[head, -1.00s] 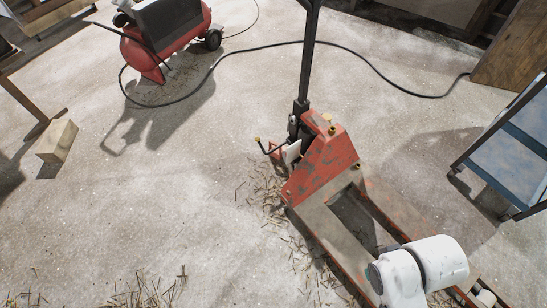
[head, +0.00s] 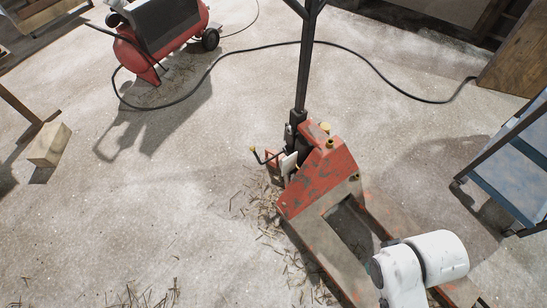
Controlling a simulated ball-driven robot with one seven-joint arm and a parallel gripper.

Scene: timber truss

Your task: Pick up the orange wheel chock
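I cannot make out an orange wheel chock for certain. A small red-orange piece (head: 273,160) shows at the handle end of the red pallet truck (head: 322,182), partly behind its black parts. I cannot tell whether it is a chock or part of the truck. The truck stands on the floor right of centre, its forks running toward the lower right. My white arm link shows at the lower right, in front of the forks and hiding part of them. My gripper is outside the view.
A red compressor (head: 177,38) stands at the upper left, and its black hose (head: 345,53) curves across the floor. A blue-shelved cart (head: 510,178) is at the right. A wooden block (head: 49,145) lies at the left. Straw litters the floor by the truck. The left-centre floor is mostly clear.

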